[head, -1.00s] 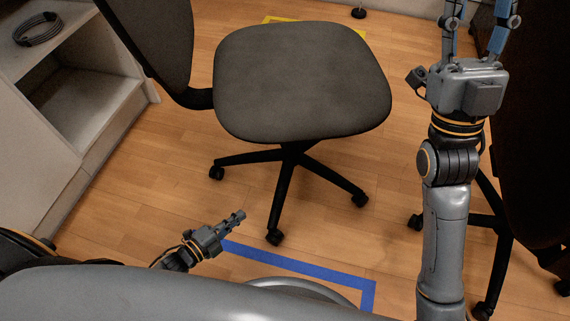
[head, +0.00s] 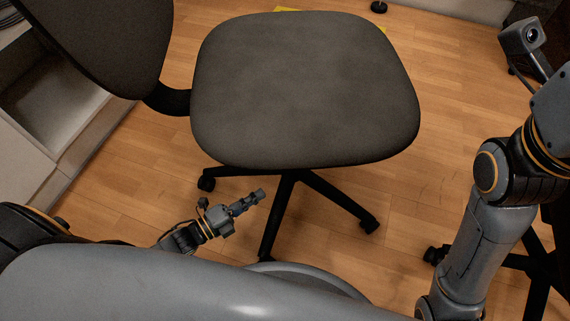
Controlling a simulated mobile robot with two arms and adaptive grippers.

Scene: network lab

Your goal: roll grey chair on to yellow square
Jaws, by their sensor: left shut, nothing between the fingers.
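The grey chair (head: 305,90) stands upright in the middle of the head view, its seat large and close. Its backrest (head: 105,40) is at the upper left, and its black castor legs show below the seat. Only small bits of the yellow square (head: 287,9) show at the seat's far edge; the seat hides much of the rest. My left gripper (head: 258,196) is shut and empty, low beside the near chair legs, apart from the seat. My right arm rises at the right, and its fingers are outside the picture.
A pale shelf unit (head: 30,150) stands at the left, beside the backrest. Black legs of another chair (head: 540,265) show at the lower right. A small black foot (head: 378,7) stands by the far wall. Wooden floor is clear right of the grey chair.

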